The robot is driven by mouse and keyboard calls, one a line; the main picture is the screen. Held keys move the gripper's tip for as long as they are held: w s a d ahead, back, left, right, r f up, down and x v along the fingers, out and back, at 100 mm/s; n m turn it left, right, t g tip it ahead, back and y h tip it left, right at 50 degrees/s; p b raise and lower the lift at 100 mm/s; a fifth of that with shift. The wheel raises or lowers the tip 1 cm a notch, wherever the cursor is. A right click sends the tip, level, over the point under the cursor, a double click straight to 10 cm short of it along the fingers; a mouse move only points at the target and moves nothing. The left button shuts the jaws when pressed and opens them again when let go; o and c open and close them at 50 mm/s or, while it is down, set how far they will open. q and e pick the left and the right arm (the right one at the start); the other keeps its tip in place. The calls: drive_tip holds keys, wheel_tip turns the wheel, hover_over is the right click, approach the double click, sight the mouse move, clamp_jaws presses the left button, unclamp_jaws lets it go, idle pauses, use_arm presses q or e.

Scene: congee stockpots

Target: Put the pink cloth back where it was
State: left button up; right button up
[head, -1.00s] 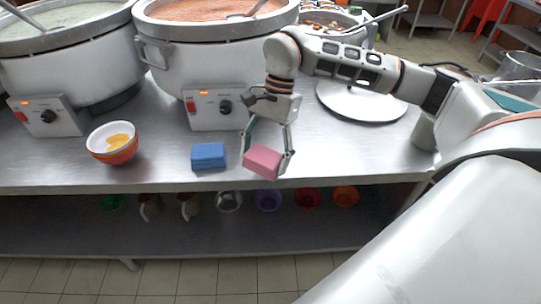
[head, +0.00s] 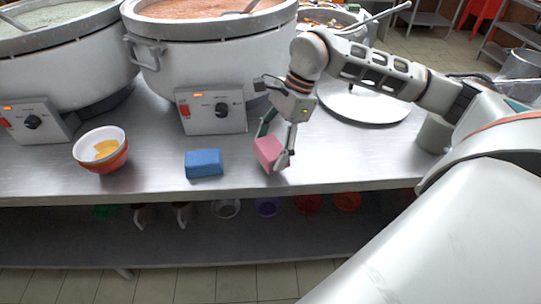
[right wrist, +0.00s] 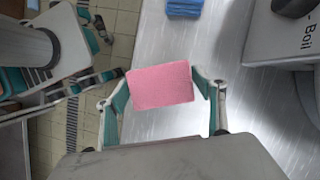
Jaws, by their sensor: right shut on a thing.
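The pink cloth (head: 268,151) is a folded block held between the fingers of my right gripper (head: 275,153), near the front edge of the steel counter. It is tilted in the head view. The right wrist view shows the pink cloth (right wrist: 160,86) with a finger on each side of it. I cannot tell whether its lower end touches the counter. A blue cloth (head: 204,163) lies on the counter to its left, apart from it; part of it shows at the top of the right wrist view (right wrist: 184,7).
Stacked bowls (head: 101,150) stand left of the blue cloth. Large stockpots (head: 205,60) with control boxes (head: 213,109) stand behind. A round white lid-like disc (head: 362,103) lies behind my right arm. The steel counter (head: 150,168) is clear between bowls and blue cloth. Bowls sit on the shelf below.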

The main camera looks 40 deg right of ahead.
sight(271, 156)
wheel_tip(271, 156, down, 3)
drive_tip(key=shift+r, duration=0.15)
drive_tip(key=shift+f, duration=0.35)
drive_tip(key=o, duration=1.1)
use_arm(q)
drive_tip(key=shift+w+f, duration=0.15)
drive_tip(key=shift+w, duration=0.1)
use_arm(e)
drive_tip(key=shift+o, duration=0.2)
use_arm(q)
drive_tip(key=shift+s+d+r+p, duration=0.25)
drive_tip(key=shift+r+p, duration=0.1)
drive_tip(key=shift+p, duration=0.2)
use_arm(e)
drive_tip(key=v, duration=1.2)
drive_tip(key=shift+r, duration=0.3)
